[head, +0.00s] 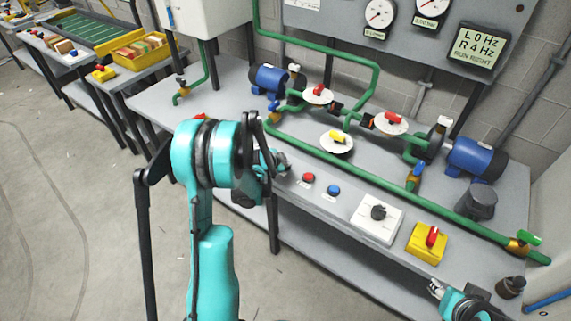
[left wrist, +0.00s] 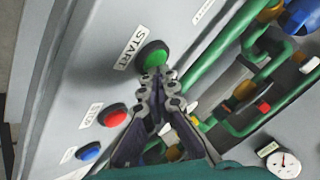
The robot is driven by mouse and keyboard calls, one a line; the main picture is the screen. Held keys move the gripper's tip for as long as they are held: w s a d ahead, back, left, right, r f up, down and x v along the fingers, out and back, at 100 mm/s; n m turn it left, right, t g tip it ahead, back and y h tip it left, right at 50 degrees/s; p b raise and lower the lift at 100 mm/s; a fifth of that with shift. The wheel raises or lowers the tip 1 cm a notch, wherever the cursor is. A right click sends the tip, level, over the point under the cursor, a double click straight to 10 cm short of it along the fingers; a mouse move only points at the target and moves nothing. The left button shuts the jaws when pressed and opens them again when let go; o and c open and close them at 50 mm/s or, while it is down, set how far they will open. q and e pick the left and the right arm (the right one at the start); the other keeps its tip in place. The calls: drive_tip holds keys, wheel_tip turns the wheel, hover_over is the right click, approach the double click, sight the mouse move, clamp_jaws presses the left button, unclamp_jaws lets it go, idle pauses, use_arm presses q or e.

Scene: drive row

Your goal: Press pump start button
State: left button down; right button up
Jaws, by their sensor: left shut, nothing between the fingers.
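The green start button (left wrist: 153,54) sits in a dark ring beside a START label (left wrist: 130,47) in the left wrist view. My left gripper (left wrist: 166,78) is shut and empty, its tips at the button's lower edge in that view. I cannot tell whether they touch it. In the head view my left gripper (head: 280,163) is at the bench's front edge, left of the red button (head: 308,177), and the green button is hidden there. My right gripper (head: 437,288) is at the lower right, and its fingers are too small to judge.
The red stop button (left wrist: 113,115) and a blue button (left wrist: 88,152) are in line with the green one. A white box with a black knob (head: 378,213) and a yellow switch box (head: 428,243) stand farther right. Green pipes (head: 330,160) run behind the buttons.

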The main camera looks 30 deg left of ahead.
use_arm(q)
drive_tip(key=shift+r, duration=0.45)
wheel_tip(320, 180, up, 6)
drive_tip(key=p, duration=0.4)
drive_tip(key=shift+p, duration=0.3)
idle(0.6)
